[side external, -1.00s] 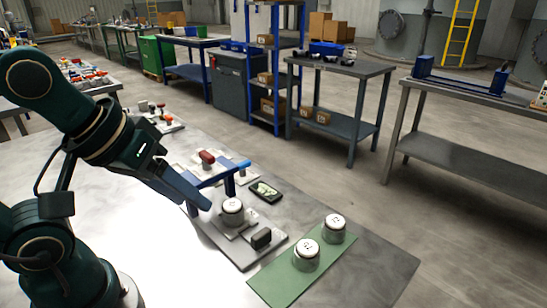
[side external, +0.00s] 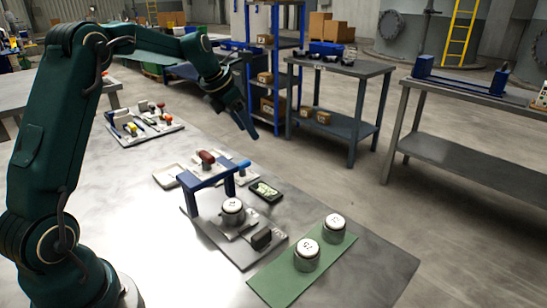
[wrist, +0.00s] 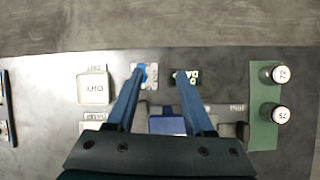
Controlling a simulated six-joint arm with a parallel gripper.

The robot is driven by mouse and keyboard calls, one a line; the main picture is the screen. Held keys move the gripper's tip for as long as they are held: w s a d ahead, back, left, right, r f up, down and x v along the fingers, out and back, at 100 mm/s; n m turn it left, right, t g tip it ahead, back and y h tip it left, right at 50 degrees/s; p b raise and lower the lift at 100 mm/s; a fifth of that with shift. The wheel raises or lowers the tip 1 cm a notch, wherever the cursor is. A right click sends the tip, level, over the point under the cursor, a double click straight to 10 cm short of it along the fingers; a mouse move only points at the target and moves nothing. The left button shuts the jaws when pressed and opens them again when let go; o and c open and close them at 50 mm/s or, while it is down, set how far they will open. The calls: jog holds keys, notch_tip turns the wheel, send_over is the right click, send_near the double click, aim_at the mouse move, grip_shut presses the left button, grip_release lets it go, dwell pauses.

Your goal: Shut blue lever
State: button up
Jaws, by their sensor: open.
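A white-topped canister (side external: 232,207) stands at the press. A dark display (side external: 266,191) lies right of the lever; it shows near the right finger in the wrist view (wrist: 185,77).
Two white-topped canisters (side external: 307,256) (side external: 334,229) stand on a green mat (side external: 285,279). A dark block (side external: 261,239) is at the press plate's front. A white tray marked DRY (wrist: 94,89) lies left in the wrist view. A tray of small parts (side external: 145,124) stands farther back.

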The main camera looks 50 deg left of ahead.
jog(key=n+g, duration=0.1)
send_over(241, 163)
jog(key=s, duration=0.3)
jog(key=f, duration=0.7)
jog(key=shift+w, duration=0.25)
jog(key=shift+x, duration=2.4)
jog(key=shift+s, duration=0.1)
grip_shut()
